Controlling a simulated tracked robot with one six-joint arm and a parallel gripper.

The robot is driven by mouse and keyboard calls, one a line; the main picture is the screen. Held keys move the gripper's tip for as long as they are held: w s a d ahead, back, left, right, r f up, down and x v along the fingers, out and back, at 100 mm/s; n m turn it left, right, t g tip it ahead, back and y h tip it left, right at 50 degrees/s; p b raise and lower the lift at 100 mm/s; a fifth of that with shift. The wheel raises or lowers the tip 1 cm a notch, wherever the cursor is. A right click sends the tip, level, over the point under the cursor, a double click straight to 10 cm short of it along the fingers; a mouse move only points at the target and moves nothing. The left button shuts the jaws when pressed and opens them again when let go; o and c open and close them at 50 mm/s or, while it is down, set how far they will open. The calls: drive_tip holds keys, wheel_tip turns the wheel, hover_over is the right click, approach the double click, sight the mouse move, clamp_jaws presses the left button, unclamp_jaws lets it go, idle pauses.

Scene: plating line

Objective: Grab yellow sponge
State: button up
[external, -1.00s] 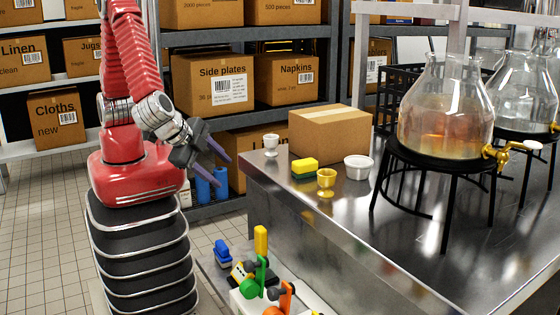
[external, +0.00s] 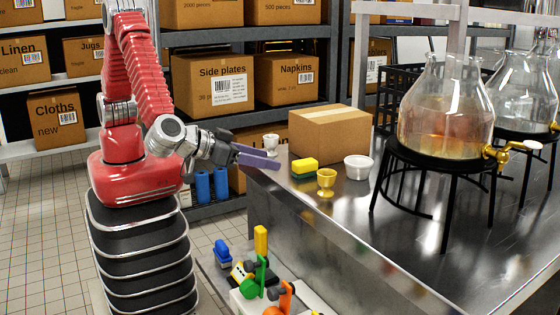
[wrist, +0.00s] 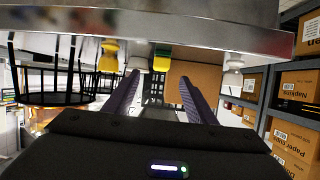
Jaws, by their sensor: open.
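The yellow sponge (external: 305,166) with a green underside lies on the steel counter (external: 350,205), near its left end. It also shows, upside down, in the wrist view (wrist: 161,60), seen between and beyond my fingers. My gripper (external: 262,157) is at the left edge of the counter, to the left of the sponge and apart from it. Its purple fingers point right toward the sponge. In the wrist view my gripper (wrist: 155,90) is open with nothing between the fingertips.
A gold cup (external: 326,181) stands just right of the sponge, and a white bowl (external: 357,167) farther right. A white goblet (external: 271,144) stands behind my fingers. A cardboard box (external: 330,132) is behind the sponge. A glass dispenser (external: 440,110) on a black stand is at the right.

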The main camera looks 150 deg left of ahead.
sight(305, 167)
drive_tip(key=shift+a, duration=0.1)
idle(0.3)
drive_tip(key=x, duration=0.8)
drive_tip(key=shift+a+f, duration=0.15)
drive_tip(key=shift+a, duration=0.05)
drive_tip(key=shift+x, duration=2.6)
drive_tip(key=shift+s, duration=0.2)
drive_tip(key=shift+c, duration=0.5)
drive_tip(key=c, duration=1)
